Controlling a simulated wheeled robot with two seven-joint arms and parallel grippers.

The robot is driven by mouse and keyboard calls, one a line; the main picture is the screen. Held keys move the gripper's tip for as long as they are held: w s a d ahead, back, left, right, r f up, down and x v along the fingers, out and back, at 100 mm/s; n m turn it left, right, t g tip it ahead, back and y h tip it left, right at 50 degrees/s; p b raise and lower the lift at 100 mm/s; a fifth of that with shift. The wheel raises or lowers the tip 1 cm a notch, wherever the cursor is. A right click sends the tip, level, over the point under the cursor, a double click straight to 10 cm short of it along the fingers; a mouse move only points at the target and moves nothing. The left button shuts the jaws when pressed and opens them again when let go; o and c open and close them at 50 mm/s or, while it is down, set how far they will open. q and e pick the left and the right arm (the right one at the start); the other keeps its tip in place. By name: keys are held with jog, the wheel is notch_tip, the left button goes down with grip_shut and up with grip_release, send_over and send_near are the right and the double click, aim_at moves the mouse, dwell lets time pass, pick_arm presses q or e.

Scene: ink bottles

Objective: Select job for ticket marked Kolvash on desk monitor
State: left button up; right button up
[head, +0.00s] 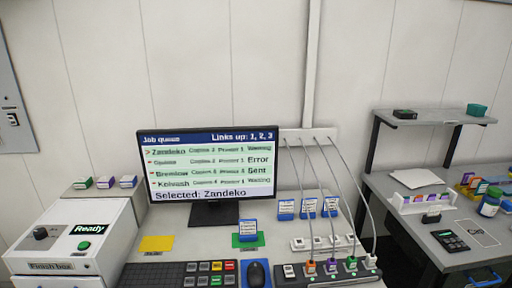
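The desk monitor (208,197) stands at the back of the desk and shows a list headed "Job queue" with "Links up: 1, 2, 3". A row reading Kolvash, with "Waiting" at its right end, is the lowest in the list. A small arrow marks the top row, Zandeko, and the bottom line reads "Selected: Zandeko". A dark keyboard (150,277) with grey and coloured keys lies in front, beside a black mouse (258,273). One blue-edged ticket (247,229) stands on a green mat; its print is too small to read. Neither gripper is in view.
Several more blue-edged tickets (286,209) stand right of the monitor. Cables run from a wall strip (307,134) to coloured plugs at the front right. A white box machine (75,240) with a "Ready" display stands left. A side table (412,211) holds a calculator and bottles.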

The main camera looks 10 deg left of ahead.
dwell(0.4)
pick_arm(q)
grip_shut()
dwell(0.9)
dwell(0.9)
